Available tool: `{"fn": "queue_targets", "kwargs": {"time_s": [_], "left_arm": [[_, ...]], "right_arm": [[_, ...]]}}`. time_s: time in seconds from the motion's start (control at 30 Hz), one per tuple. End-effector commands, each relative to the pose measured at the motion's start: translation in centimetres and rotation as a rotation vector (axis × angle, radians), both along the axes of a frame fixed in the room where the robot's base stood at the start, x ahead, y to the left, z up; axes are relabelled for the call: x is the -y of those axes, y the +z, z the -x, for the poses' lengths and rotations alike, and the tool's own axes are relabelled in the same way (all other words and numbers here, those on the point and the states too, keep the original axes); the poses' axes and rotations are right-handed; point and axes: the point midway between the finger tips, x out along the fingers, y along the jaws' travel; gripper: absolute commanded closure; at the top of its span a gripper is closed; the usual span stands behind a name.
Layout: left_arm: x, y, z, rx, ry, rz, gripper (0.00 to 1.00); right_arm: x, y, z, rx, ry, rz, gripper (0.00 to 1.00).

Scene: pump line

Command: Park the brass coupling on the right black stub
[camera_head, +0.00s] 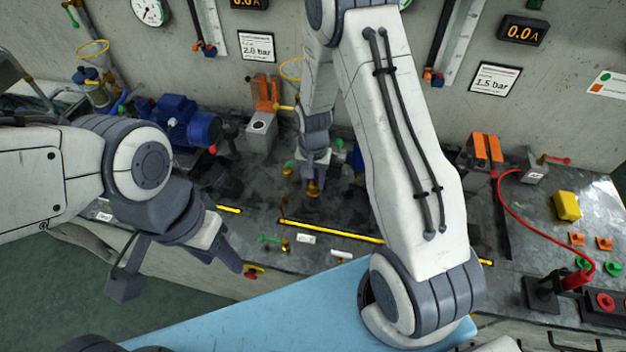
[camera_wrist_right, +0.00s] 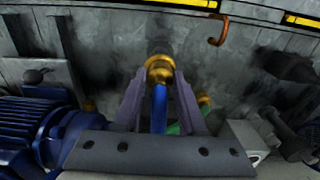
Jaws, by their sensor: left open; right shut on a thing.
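My right gripper (camera_head: 313,178) is low over the middle of the grey bench, shut on the brass coupling (camera_head: 313,189). In the right wrist view the coupling (camera_wrist_right: 158,70) sits between the fingertips of this gripper (camera_wrist_right: 159,82), with a blue hose or pipe (camera_wrist_right: 158,108) running back from it. A dark round shape (camera_wrist_right: 159,45) lies just beyond the coupling; I cannot tell whether it is a black stub or a shadow, or whether they touch. My left gripper (camera_head: 176,272) is open and empty in front of the bench, at the left.
A blue motor (camera_head: 185,122) and a block with an orange top (camera_head: 262,130) stand behind on the left. A yellow strip (camera_head: 330,231) runs along the front. A green fitting (camera_head: 269,238) lies near it. A red cable (camera_head: 530,232) and yellow block (camera_head: 567,206) are at right.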

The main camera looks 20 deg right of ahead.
Motion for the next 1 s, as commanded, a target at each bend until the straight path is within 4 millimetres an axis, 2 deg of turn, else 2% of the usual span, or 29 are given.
{"fn": "queue_targets", "kwargs": {"time_s": [1.0], "left_arm": [[0.00, -0.27, 0.00, 0.000, 0.000, 0.000, 0.50]], "right_arm": [[0.00, -0.53, -0.04, 0.001, 0.000, 0.001, 1.00]]}}
